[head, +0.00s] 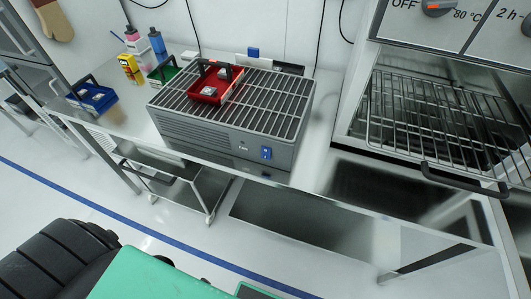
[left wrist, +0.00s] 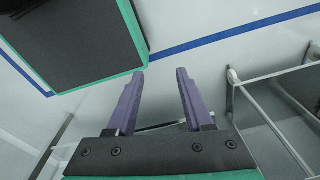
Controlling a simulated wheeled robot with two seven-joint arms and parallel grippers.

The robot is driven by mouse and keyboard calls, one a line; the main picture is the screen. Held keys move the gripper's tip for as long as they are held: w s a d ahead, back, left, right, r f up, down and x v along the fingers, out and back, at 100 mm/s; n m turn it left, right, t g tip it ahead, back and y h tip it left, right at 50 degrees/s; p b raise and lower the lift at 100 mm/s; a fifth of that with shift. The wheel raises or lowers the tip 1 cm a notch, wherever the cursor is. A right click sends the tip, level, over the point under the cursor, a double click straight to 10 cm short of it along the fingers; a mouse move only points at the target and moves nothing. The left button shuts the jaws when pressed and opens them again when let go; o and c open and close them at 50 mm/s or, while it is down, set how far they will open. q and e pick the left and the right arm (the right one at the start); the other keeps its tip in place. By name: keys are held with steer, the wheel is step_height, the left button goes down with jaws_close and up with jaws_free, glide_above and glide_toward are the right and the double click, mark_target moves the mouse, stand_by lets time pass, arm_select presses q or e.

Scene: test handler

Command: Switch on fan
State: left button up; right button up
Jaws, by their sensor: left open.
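The fan is a grey box (head: 217,140) with a slatted metal grate on top, standing on the steel table in the head view. A blue rocker switch (head: 266,153) sits at the lower right of its front face. Its on or off position is too small to tell. My left gripper (left wrist: 158,75) shows in the left wrist view with its two purple fingers apart and nothing between them. It points down toward the floor, away from the fan. The fan is not in the left wrist view. My right gripper is in neither view.
A red tray (head: 210,89) stands on the fan's grate. A blue tray (head: 92,98), a green tray and bottles stand on the table to the left. An oven with a pulled-out wire rack (head: 440,125) is at the right. Open floor lies before the table.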

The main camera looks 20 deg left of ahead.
arm_select(q)
steer(key=shift+a, duration=0.2)
steer(key=c, duration=0.5)
steer(key=w+a+t, duration=0.1)
steer(key=w+a+r, duration=0.1)
steer(key=w, duration=0.1)
steer(key=w+a+t+b, duration=0.1)
steer(key=w, duration=0.1)
steer(key=shift+w+r+m+t, duration=0.2)
steer(key=shift+w+m+t, duration=0.1)
steer(key=shift+m, duration=0.1)
jaws_close()
steer(key=w+a+r+m+t+h+b, duration=0.15)
steer(key=w+a+r+m+t, duration=0.3)
steer(key=w+r, duration=0.5)
steer(key=w+a+r+m+t+b, duration=0.25)
steer(key=w+r+t, duration=0.25)
steer(key=w+r, duration=0.45)
steer(key=s+d+r+m+h+b, duration=0.1)
steer(key=d+r+m+h, duration=0.4)
steer(key=r, duration=0.6)
steer(key=s+d+r+m+h+b, duration=0.1)
steer(key=d+r+m+h, duration=0.4)
steer(key=r+m, duration=0.5)
step_height(320, 180, up, 2)
steer(key=shift+d+r+m+g, duration=0.1)
steer(key=shift+d+m+g, duration=0.2)
steer(key=shift+d+g, duration=0.25)
